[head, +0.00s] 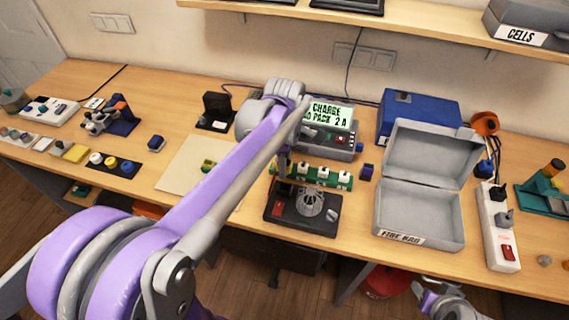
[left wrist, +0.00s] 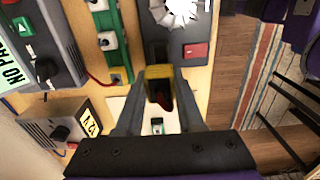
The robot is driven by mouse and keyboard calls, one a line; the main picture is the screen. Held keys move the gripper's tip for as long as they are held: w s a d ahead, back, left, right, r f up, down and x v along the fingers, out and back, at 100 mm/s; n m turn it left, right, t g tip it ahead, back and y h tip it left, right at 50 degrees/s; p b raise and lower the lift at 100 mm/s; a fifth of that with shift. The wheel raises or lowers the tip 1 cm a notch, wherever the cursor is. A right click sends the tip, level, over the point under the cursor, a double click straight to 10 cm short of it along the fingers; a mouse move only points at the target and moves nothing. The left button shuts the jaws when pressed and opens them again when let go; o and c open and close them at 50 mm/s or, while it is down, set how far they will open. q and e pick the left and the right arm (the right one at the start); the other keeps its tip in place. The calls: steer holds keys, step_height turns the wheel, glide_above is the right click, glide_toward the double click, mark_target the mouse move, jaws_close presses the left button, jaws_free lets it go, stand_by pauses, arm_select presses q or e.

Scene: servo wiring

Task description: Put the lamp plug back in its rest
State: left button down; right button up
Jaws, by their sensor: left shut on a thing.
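My left gripper (left wrist: 158,97) is shut on a small yellow piece (left wrist: 158,71) with a dark reddish inside. It is plug-like, but I cannot tell for sure that it is the lamp plug. In the head view this gripper is mostly hidden behind my arm, by the left end of the black fan board (head: 322,222). A small yellow-green piece (head: 208,165) sits on the beige mat (head: 180,172). I cannot make out which holder is the plug's rest. Part of my right arm shows at the lower right; its jaws are unclear.
The green rail (head: 328,181) with white connectors runs close beside the gripper. The charger (head: 340,146) stands behind it. The open grey fire bag case (head: 432,205) and the power strip (head: 492,240) are to the right.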

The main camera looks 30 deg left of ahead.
arm_select(q)
steer(key=shift+s+f+b, duration=0.15)
steer(key=shift+f+b, duration=0.8)
steer(key=shift+f, duration=1)
steer(key=shift+f+b, duration=0.45)
steer(key=shift+f, duration=0.4)
arm_select(e)
steer(key=shift+s+f, duration=0.35)
steer(key=shift+f, duration=0.4)
steer(key=shift+s+f, duration=0.4)
steer(key=shift+f, duration=0.3)
steer(key=shift+s+f, duration=0.35)
steer(key=shift+f, duration=0.4)
arm_select(q)
steer(key=shift+f+b, duration=0.55)
steer(key=shift+f, duration=0.3)
arm_select(e)
steer(key=shift+s+f+g, duration=0.25)
steer(key=shift+f+g, duration=0.05)
steer(key=shift+f, duration=0.45)
arm_select(q)
steer(key=shift+c, duration=2.2)
jaws_free()
steer(key=shift+r, duration=0.1)
step_height(320, 180, up, 11)
steer(key=shift+f+p, duration=0.15)
steer(key=shift+p, duration=0.25)
arm_select(e)
steer(key=shift+w+r, duration=0.15)
steer(key=shift+r, duration=0.35)
